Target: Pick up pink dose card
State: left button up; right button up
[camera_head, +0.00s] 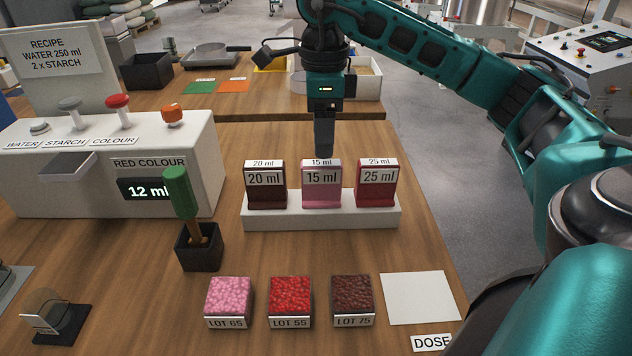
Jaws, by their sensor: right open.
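The pink dose card (321,186) stands upright in the middle of a white holder (320,219) and reads 15 ml. A dark brown 20 ml card (265,187) stands to its left and a red 25 ml card (376,187) to its right. My right gripper (324,150) points down just above and behind the top of the pink card. It is open and holds nothing; its fingers overlap in this view, so the gap between them is hidden. I cannot tell whether it touches the card. My left gripper is out of view.
A white dispenser (60,150) with a 12 ml display stands at left. A green-handled tool sits in a black cup (199,250). Pink, red and brown lot blocks (291,299) lie in front, beside a bare white DOSE sheet (419,298). A second table holds trays behind.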

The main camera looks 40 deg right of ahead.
aim_at(321, 163)
notch_tip(321, 163, down, 9)
jog(key=shift+w+f+b, duration=0.1)
jog(key=shift+f+b, duration=0.1)
jog(key=shift+b, duration=0.1)
jog(key=shift+c, duration=0.2)
grip_shut()
dwell(0.4)
